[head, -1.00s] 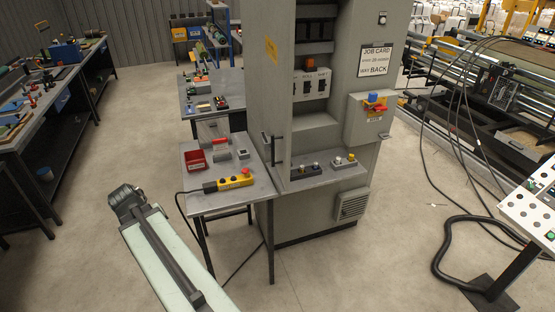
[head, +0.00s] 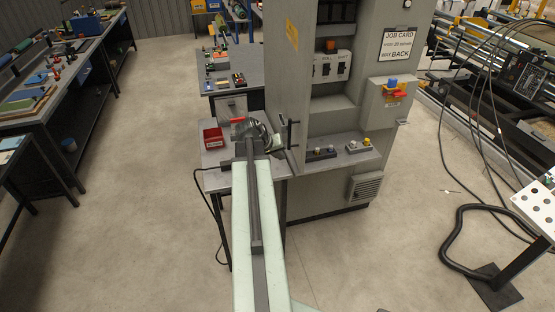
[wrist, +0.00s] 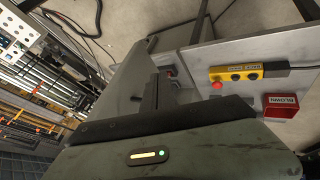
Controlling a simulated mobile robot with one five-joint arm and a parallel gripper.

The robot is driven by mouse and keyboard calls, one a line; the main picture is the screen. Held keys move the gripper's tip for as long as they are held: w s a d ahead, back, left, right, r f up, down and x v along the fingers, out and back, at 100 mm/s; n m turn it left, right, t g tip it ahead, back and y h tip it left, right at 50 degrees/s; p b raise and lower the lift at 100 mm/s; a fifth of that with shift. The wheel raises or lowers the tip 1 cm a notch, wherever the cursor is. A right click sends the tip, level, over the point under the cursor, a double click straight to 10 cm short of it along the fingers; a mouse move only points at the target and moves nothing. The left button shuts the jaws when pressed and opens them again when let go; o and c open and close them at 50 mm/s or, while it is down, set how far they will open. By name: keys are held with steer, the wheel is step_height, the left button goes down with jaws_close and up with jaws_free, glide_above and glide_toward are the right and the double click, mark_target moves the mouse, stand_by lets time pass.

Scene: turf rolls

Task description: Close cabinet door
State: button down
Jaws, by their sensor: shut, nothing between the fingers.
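The grey cabinet door (head: 285,60) stands open on the left side of the grey cabinet (head: 375,120), with the cabinet's inside showing. A dark upright handle (head: 289,131) is low on the door. My gripper (head: 284,143) is at the end of my arm, close to the handle and the door's lower part. It is shut and empty. I cannot tell whether it touches the door. In the wrist view a grey panel, apparently the door (wrist: 128,72), lies just beyond my gripper (wrist: 158,88).
A small grey table stands left of the door with a red bin (head: 213,138). The wrist view shows a yellow button box (wrist: 236,73) on it. A job card (head: 397,43) hangs on the cabinet. Cables and a black hose (head: 455,235) lie at right. Floor in front is clear.

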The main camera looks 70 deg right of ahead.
mark_target(298, 161)
steer(key=s+d+f, duration=0.1)
steer(key=s+d+f+b, duration=0.1)
steer(key=d, duration=0.1)
steer(key=s+d+f, duration=0.1)
steer(key=s, duration=0.1)
steer(key=shift+d, duration=0.15)
steer(key=shift+s, duration=0.1)
